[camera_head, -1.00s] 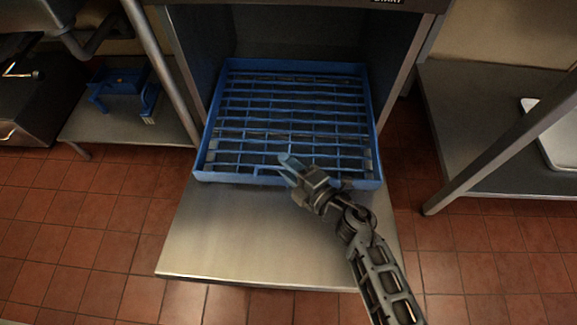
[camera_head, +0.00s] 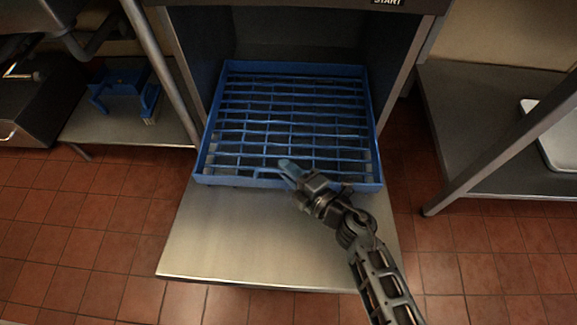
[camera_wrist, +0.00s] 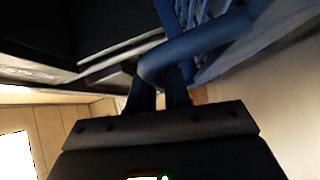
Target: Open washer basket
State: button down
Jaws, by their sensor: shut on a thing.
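The blue washer basket (camera_head: 221,181) is a square, slatted rack. It sits partly inside the dark washer opening, with its front part out over the lowered metal door (camera_head: 240,235). My gripper (camera_head: 287,168) is at the middle of the basket's front edge, coming from the lower right. In the wrist view my gripper's dark fingers (camera_wrist: 160,95) are shut on a thick blue bar (camera_wrist: 195,48) of the basket's front. The fingertips are partly hidden behind the bar.
A metal side table stands at right with a white tray (camera_head: 555,150) on it. At left, a low shelf holds a blue caddy (camera_head: 120,88). Table legs flank the washer. The red tile floor (camera_head: 80,235) is clear in front.

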jog(key=s+p, duration=0.1)
jog(key=s, duration=0.7)
jog(key=shift+s+a, duration=0.1)
jog(key=shift+s, duration=0.2)
jog(key=c, duration=1.2)
grip_release()
jog(key=shift+p, duration=0.3)
jog(key=shift+p+v, duration=0.9)
jog(key=shift+v, duration=2.95)
